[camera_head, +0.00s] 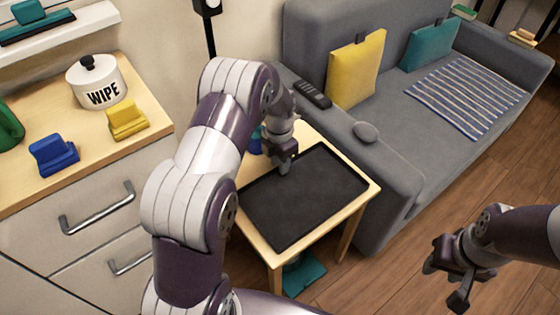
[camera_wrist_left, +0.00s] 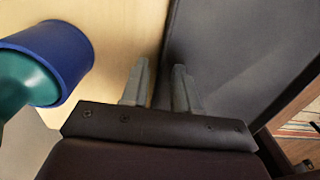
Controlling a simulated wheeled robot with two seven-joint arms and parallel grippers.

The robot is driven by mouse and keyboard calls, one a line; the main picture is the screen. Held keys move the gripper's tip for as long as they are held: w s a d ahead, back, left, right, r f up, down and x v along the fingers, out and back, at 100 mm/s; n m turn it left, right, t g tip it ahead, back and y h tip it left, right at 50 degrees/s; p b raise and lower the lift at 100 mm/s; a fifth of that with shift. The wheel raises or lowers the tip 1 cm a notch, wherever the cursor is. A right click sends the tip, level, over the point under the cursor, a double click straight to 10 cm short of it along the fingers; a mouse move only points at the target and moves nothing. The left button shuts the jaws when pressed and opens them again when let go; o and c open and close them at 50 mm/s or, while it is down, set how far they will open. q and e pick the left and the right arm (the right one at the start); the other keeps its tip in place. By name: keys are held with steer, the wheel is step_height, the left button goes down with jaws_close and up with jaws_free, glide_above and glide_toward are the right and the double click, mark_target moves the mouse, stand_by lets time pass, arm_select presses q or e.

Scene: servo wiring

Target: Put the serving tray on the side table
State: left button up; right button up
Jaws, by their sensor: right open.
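The serving tray (camera_head: 310,200) is a flat black rectangle with a low rim. It lies on the light wooden side table (camera_head: 358,203), within the tabletop. My left gripper (camera_head: 284,167) points down at the tray's far left rim. In the left wrist view, the left gripper's fingers (camera_wrist_left: 162,80) are close together, with the dark rim of the tray (camera_wrist_left: 235,50) running between them. My right gripper (camera_head: 455,283) is open and empty, over the floor at lower right, away from the table.
A blue and teal round object (camera_wrist_left: 55,60) stands on the table beside the tray. A grey sofa (camera_head: 400,140) with a remote (camera_head: 312,94) on its arm is right behind the table. A teal object (camera_head: 303,275) lies below. A drawer cabinet (camera_head: 95,225) stands left.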

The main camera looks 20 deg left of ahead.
arm_select(q)
step_height(320, 180, up, 11)
steer(key=p, duration=0.3)
steer(key=s+d+r+m, duration=0.1)
steer(key=s+d+m, duration=0.1)
steer(key=s+m, duration=0.8)
steer(key=s+d+r+m+t, duration=0.1)
steer(key=s+m, duration=0.9)
steer(key=m, duration=1)
steer(key=shift+d+r+t, duration=0.3)
steer(key=shift+d+r, duration=0.25)
steer(key=shift+d, duration=0.35)
